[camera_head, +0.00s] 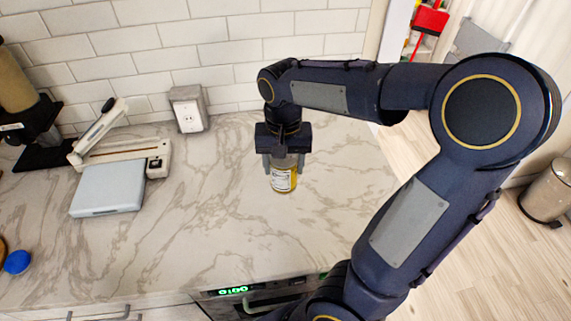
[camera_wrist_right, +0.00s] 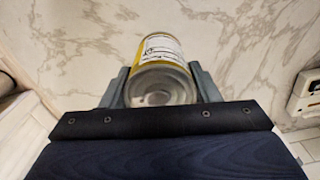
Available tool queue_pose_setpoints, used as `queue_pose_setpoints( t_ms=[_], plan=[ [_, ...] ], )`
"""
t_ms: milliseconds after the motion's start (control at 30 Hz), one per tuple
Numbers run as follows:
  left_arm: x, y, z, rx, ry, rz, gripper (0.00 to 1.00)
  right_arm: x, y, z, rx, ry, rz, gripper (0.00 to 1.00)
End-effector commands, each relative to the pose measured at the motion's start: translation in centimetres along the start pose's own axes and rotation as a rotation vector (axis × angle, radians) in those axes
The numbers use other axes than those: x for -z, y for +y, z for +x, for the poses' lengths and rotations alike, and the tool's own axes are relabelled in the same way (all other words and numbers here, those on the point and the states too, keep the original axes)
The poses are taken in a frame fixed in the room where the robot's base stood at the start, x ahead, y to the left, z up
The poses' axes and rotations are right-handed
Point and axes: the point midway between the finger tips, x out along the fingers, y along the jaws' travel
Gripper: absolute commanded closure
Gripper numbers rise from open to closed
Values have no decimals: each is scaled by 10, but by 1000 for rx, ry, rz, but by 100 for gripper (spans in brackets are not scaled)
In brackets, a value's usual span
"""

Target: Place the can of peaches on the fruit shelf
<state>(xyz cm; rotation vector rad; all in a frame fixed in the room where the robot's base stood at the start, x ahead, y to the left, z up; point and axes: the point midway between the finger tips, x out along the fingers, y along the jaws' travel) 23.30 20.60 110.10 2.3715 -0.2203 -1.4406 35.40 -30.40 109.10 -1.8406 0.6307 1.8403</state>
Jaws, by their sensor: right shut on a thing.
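The can of peaches (camera_head: 284,181), yellow with a white label, is on or just above the marble counter in the head view; I cannot tell which. My right gripper (camera_head: 284,164) points down from above and is shut on the can's upper part. In the right wrist view the can (camera_wrist_right: 162,66) sits between the two grey fingers of my right gripper (camera_wrist_right: 161,88), its grey metal end facing the camera. My left gripper is not in view. No fruit shelf can be made out.
The marble counter (camera_head: 200,230) is clear around the can. A blue cap (camera_head: 17,262) lies far left. A metal bin (camera_head: 548,192) stands on the floor at right.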

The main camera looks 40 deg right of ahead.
Motion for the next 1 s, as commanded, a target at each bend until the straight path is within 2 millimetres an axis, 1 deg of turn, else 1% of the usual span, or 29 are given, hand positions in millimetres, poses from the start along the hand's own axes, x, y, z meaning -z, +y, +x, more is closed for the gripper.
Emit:
queue_pose_setpoints(
  t_ms=[33, 100, 200, 300, 400, 567, 600, 700, 800, 1000],
  plan=[
    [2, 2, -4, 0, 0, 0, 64, 13, 2, 4, -5, -3, 5, 77],
    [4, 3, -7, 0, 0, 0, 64, 30, 5, 12, -6, -2, 5, 77],
    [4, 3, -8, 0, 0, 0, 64, 45, 7, 34, -7, -4, 3, 77],
    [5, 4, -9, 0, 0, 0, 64, 59, 9, 50, -5, -4, 3, 77],
    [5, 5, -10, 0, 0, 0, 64, 68, 10, 60, -2, -1, 2, 77],
    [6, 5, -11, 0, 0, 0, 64, 75, 10, 69, -1, 0, 0, 77],
    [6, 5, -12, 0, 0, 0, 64, 78, 11, 74, -2, -1, 2, 77],
    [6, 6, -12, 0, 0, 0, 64, 77, 10, 90, -2, -3, 0, 77],
    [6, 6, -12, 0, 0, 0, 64, 77, 11, 100, 0, -1, 0, 77],
    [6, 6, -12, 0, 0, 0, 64, 77, 10, 102, 1, 1, 0, 77]
  ],
)
